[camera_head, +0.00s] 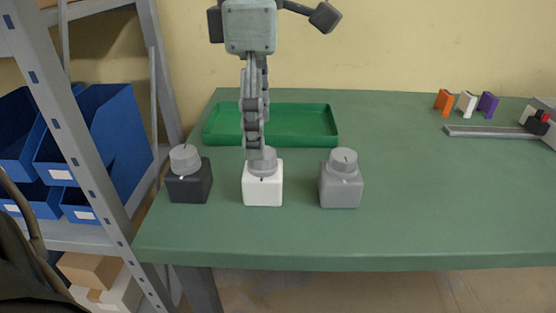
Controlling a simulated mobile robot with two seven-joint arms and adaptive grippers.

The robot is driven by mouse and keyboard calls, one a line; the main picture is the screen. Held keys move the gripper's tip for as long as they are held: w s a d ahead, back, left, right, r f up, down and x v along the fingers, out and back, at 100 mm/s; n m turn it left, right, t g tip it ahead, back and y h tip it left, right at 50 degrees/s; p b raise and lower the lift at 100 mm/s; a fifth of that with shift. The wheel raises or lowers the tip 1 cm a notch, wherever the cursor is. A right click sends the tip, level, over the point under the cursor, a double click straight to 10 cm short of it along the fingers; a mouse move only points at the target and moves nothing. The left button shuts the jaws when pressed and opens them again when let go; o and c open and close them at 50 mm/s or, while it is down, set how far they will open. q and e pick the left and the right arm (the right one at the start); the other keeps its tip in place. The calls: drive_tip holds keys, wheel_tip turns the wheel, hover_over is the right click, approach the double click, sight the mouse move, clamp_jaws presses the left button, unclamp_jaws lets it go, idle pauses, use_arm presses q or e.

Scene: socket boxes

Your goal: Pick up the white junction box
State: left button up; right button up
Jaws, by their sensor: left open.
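The white junction box (263,187) stands upright on the green table, between a black box and a grey box. It has a grey round knob on top. My left gripper (255,151) points straight down above it, with its fingertips at the height of the knob and overlapping it in the picture. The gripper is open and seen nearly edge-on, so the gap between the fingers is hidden. I cannot tell whether the fingers touch the knob. My right gripper is not in view.
The black box (190,186) stands to the left and the grey box (341,188) to the right. A green tray (318,126) lies behind. Orange, white and purple pieces and a metal rail (490,131) are at the far right. A shelf with blue bins (110,130) stands left. The table's right front is clear.

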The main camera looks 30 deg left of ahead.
sight(263, 169)
use_arm(q)
drive_tip(key=shift+w, duration=0.2)
drive_tip(key=shift+f, duration=0.25)
drive_tip(key=f, duration=0.7)
drive_tip(key=shift+s+d+f, duration=0.1)
drive_tip(key=shift+s+d, duration=0.15)
drive_tip(key=shift+d, duration=0.05)
drive_tip(key=c, duration=1.4)
